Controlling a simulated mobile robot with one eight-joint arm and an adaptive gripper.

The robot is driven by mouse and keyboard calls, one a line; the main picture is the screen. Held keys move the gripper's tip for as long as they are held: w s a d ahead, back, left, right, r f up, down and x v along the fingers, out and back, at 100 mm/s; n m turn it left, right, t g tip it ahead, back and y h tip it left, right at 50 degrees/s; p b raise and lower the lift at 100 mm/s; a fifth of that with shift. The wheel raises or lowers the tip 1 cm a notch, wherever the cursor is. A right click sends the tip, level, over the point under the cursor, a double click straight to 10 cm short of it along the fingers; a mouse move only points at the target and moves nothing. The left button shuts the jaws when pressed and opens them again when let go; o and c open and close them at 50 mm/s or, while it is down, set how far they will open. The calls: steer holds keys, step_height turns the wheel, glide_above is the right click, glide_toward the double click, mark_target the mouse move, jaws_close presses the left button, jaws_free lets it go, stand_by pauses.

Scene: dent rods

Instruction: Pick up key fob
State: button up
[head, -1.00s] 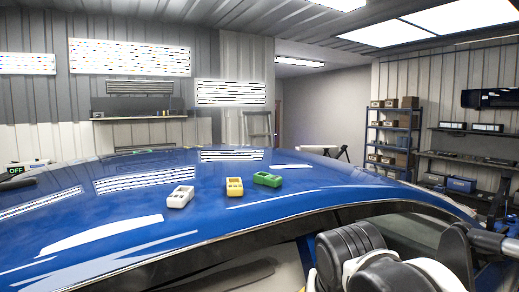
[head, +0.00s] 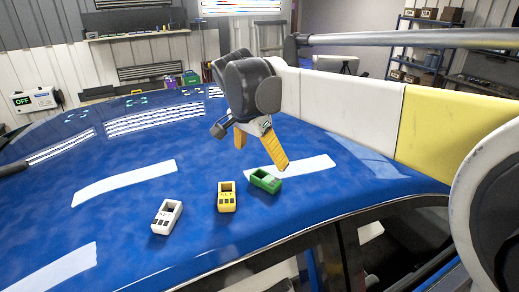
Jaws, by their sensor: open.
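Three key fobs rest on the blue car roof (head: 110,235) in the head view. A white fob (head: 167,216) is at the left, a yellow fob (head: 227,197) in the middle, and a green fob (head: 265,180) at the right. My gripper (head: 262,158) has yellow fingers pointing down, above and just behind the green fob. It is open and holds nothing visible.
The roof's front edge curves above dark car windows (head: 400,235). My arm crosses the right side of the view. A white box marked OFF (head: 35,101) stands at the far left. Shelves (head: 425,50) stand at the back right. The roof left of the fobs is clear.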

mark_target(266, 177)
steer(key=shift+w, duration=0.1)
steer(key=x, duration=0.3)
steer(key=p+x, duration=0.1)
steer(key=shift+s+d+f, duration=0.2)
steer(key=shift+s+f, duration=0.05)
steer(key=shift+f, duration=0.55)
steer(key=p+x, duration=0.1)
steer(key=x, duration=0.2)
steer(key=shift+s+f, duration=0.1)
steer(key=shift+f, duration=0.2)
steer(key=shift+w+f, duration=0.25)
steer(key=shift+f, duration=0.15)
steer(key=shift+s+r, duration=0.1)
steer(key=shift+s, duration=0.15)
steer(key=shift+c, duration=1.3)
steer(key=c, duration=0.9)
